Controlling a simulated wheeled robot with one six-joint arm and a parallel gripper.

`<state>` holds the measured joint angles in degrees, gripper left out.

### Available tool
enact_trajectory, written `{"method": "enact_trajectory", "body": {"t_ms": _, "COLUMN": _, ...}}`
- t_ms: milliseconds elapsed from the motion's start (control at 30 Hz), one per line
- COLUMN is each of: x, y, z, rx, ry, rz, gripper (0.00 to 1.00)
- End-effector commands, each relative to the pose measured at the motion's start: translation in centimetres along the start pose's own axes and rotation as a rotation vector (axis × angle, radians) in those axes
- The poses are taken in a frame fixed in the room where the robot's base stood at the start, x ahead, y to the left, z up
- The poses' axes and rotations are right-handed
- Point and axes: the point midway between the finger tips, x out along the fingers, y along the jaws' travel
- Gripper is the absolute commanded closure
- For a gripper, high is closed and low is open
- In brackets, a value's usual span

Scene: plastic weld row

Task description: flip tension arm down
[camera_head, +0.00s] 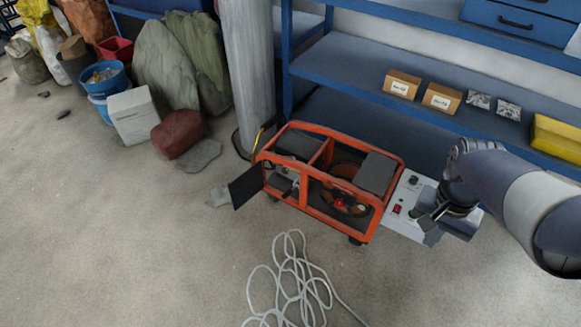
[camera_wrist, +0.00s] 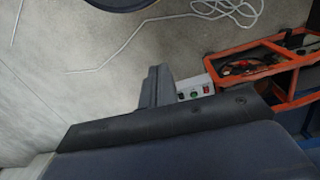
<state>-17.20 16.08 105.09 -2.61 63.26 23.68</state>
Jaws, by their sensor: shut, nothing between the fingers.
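The orange-framed machine (camera_head: 312,202) stands on the floor, its dark side door (camera_head: 246,186) swung open at the left. Small parts show in the bay behind the door, but I cannot make out the tension arm among them. A wire spool (camera_head: 338,200) sits in the front opening. My gripper (camera_head: 428,218) is shut and empty, over or beside the white control box (camera_head: 399,212) at the machine's right end. In the wrist view, my gripper (camera_wrist: 157,88) shows beside the control box (camera_wrist: 194,88), with the orange frame (camera_wrist: 236,53) at the right.
A loose white cable (camera_head: 290,282) lies on the floor in front. A pillar (camera_head: 248,75) and blue shelving (camera_head: 345,64) stand behind the machine. Buckets, sacks and rocks crowd the back left. Floor at the front left is clear.

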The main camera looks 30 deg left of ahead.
Motion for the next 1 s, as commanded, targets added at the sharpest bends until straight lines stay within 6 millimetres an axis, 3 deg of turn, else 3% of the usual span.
{"method": "enact_trajectory", "body": {"t_ms": 33, "x": 3.8, "y": -1.8, "z": -1.4, "rx": -0.001, "ry": -0.024, "rz": 0.019, "gripper": 1.0}}
{"method": "enact_trajectory", "body": {"t_ms": 300, "x": 16.0, "y": -10.1, "z": -6.2, "rx": 0.035, "ry": -0.104, "rz": 0.123, "gripper": 1.0}}
{"method": "enact_trajectory", "body": {"t_ms": 500, "x": 24.3, "y": -15.2, "z": -7.8, "rx": 0.061, "ry": -0.134, "rz": 0.198, "gripper": 1.0}}
{"method": "enact_trajectory", "body": {"t_ms": 600, "x": 26.9, "y": -16.8, "z": -8.0, "rx": 0.07, "ry": -0.142, "rz": 0.224, "gripper": 1.0}}
{"method": "enact_trajectory", "body": {"t_ms": 700, "x": 28.3, "y": -17.7, "z": -8.1, "rx": 0.077, "ry": -0.144, "rz": 0.238, "gripper": 1.0}}
{"method": "enact_trajectory", "body": {"t_ms": 1000, "x": 28.7, "y": -18.0, "z": -8.1, "rx": 0.081, "ry": -0.146, "rz": 0.245, "gripper": 1.0}}
